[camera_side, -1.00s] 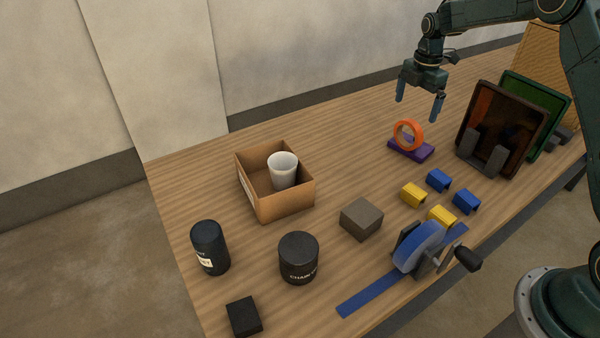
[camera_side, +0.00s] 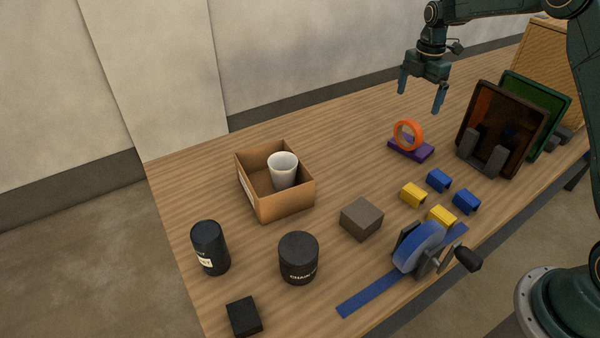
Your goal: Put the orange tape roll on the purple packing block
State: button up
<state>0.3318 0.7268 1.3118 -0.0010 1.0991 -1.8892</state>
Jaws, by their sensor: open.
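The orange tape roll (camera_side: 397,136) stands upright on its edge on top of the purple packing block (camera_side: 424,153). The block lies flat on the wooden table, toward the back right. My gripper (camera_side: 420,98) is above and a little behind the roll, pointing down. Its two fingers are apart with nothing between them, and it does not touch the roll.
A cardboard box (camera_side: 283,206) holds a white cup (camera_side: 283,170). Dark panels (camera_side: 500,118) stand in a rack right of the block. Blue and yellow pieces (camera_side: 439,180), a grey block (camera_side: 361,219) and a blue tape dispenser (camera_side: 418,248) are nearer. Table left of the purple block is clear.

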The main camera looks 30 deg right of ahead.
jog(key=s+a+r+m+t, duration=0.1)
jog(key=s+a+r+m, duration=0.3)
jog(key=s+a+r, duration=0.3)
jog(key=s+a+r+m+t, duration=0.2)
jog(key=s+a+r+m, duration=0.3)
jog(key=s+r, duration=0.35)
jog(key=s+a+m+t, duration=0.1)
jog(key=s+a+m, duration=0.2)
jog(key=s, duration=0.6)
jog(key=s+a+f+m+t, duration=0.1)
jog(key=s+a+m, duration=0.2)
jog(key=s, duration=0.7)
jog(key=m, duration=0.2)
jog(key=shift+s+m+t, duration=0.25)
jog(key=shift+m+t, duration=0.05)
jog(key=shift+m, duration=0.1)
